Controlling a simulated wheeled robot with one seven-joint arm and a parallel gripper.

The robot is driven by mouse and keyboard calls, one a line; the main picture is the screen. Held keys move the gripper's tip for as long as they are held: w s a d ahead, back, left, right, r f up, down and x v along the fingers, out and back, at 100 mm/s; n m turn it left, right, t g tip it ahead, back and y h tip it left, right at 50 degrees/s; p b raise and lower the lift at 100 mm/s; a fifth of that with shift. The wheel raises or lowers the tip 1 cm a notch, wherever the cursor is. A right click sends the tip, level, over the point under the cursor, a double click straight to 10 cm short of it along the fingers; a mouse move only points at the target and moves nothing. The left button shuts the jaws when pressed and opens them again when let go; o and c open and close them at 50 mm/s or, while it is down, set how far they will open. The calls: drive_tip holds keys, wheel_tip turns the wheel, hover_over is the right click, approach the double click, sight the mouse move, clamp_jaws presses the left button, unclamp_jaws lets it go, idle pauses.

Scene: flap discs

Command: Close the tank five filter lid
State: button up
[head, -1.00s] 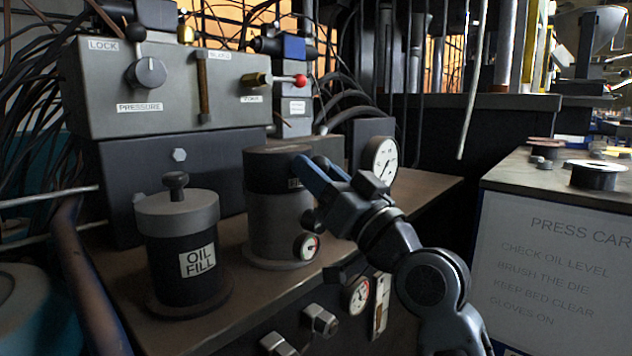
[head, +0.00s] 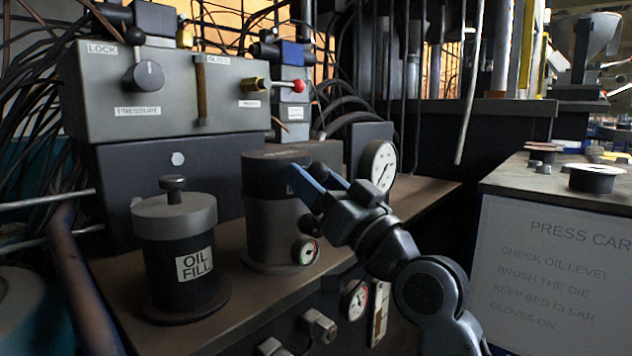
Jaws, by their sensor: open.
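My gripper (head: 306,169) is open, with its blue fingers in front of the right side of a dark canister (head: 273,225). The canister stands upright on the brown bench, and its wide dark cap (head: 270,175) sits on top. The fingers hide part of the cap, and I cannot tell whether they touch it. No readable label shows a tank five filter lid. A second canister marked OIL FILL (head: 185,260) stands to the left, its grey knobbed lid (head: 174,212) on top.
A grey control box (head: 170,95) with a lock knob and valves stands behind. A round gauge (head: 379,166) is right of the gripper. Small gauges and bolts (head: 319,326) stick out along the bench front. A sign panel (head: 555,265) is at right.

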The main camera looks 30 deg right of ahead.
drive_tip(key=v, duration=0.7)
drive_tip(key=shift+s+b, duration=0.35)
drive_tip(key=shift+s, duration=0.05)
drive_tip(key=shift+d+f, duration=0.1)
drive_tip(key=shift+f, duration=0.1)
drive_tip(key=s+a+f+m+g+h, duration=0.1)
drive_tip(key=s+f+m+g+h, duration=0.15)
drive_tip(key=s+f, duration=0.55)
drive_tip(key=s+a+f+m+g+h, duration=0.1)
drive_tip(key=s+f+h, duration=0.25)
drive_tip(key=f, duration=0.85)
drive_tip(key=s+a+f+n+g+y, duration=0.1)
drive_tip(key=s+a+f+n+g, duration=0.15)
drive_tip(key=s, duration=0.95)
drive_tip(key=s+a+f+n+g+y, duration=0.15)
drive_tip(key=s+f, duration=0.25)
drive_tip(key=s, duration=0.9)
wheel_tip(320, 180, up, 30)
drive_tip(key=p, duration=3)
drive_tip(key=shift+w+d+h+p, duration=0.25)
drive_tip(key=shift+d+h+p, duration=0.05)
drive_tip(key=shift+d+h, duration=0.15)
